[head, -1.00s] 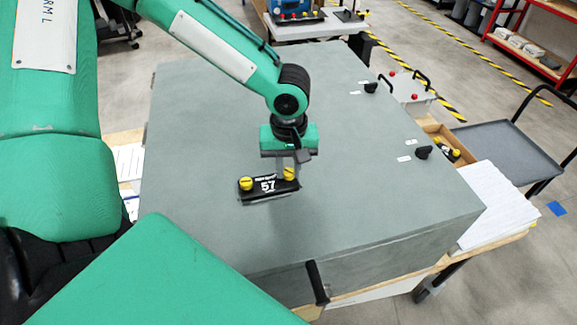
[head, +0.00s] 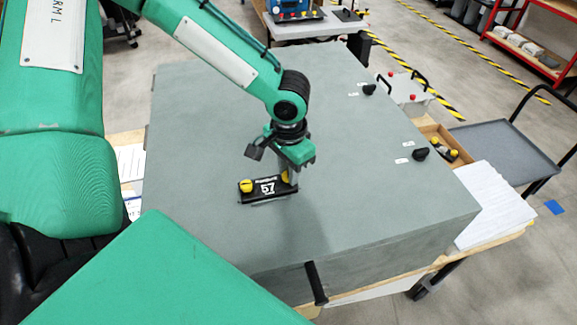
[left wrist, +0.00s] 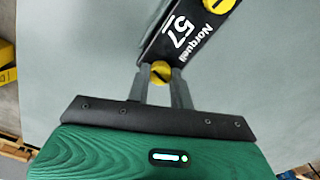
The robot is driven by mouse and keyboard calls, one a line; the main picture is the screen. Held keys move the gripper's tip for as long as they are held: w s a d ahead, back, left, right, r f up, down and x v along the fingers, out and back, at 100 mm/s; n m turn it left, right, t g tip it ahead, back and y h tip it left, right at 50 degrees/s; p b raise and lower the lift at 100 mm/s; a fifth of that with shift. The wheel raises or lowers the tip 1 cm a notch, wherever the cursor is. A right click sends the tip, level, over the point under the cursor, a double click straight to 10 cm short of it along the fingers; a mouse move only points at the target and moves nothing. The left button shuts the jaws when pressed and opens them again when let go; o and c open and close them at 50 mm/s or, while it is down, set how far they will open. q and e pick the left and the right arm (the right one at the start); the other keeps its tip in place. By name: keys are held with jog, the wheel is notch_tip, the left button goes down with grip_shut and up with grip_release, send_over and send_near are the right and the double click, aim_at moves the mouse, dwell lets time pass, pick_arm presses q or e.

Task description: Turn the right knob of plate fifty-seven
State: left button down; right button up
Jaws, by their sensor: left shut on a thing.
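Plate fifty-seven (head: 266,189) is a black plate with white "57" lettering, lying on the top of the large grey box (head: 210,120). It also shows in the left wrist view (left wrist: 190,32). Its left yellow knob (head: 246,186) is free; it appears at the upper right of the left wrist view (left wrist: 219,5). My left gripper (head: 291,176) is shut on the right yellow knob (left wrist: 161,72), with a finger on either side of it. In the head view the fingers mostly hide this knob. My right gripper is not in view.
Black knobs (head: 420,153) stand along the box's right edge, and a black handle (head: 316,284) is on its front side. A wooden tray (head: 432,132) with a yellow-knobbed part and a stack of white paper (head: 492,203) lie to the right. The box top around the plate is clear.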

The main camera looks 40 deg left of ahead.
pick_arm(q)
jog(key=m+p, duration=0.2)
jog(key=m, duration=0.4)
jog(key=shift+r+m, duration=0.15)
jog(key=shift+m, duration=0.15)
jog(key=m+p, duration=0.2)
jog(key=m, duration=0.4)
jog(key=m+p, duration=0.3)
jog(key=m, duration=0.3)
jog(key=shift+m, duration=0.4)
jog(key=m+p, duration=0.3)
jog(key=m, duration=0.3)
jog(key=shift+s+r, duration=0.1)
jog(key=m+p, duration=0.1)
jog(key=m, duration=0.2)
jog(key=shift+m, duration=0.4)
jog(key=m, duration=1.1)
jog(key=shift+m, duration=0.4)
jog(key=m, duration=0.4)
jog(key=shift+a+m, duration=0.1)
jog(key=shift+m, duration=0.3)
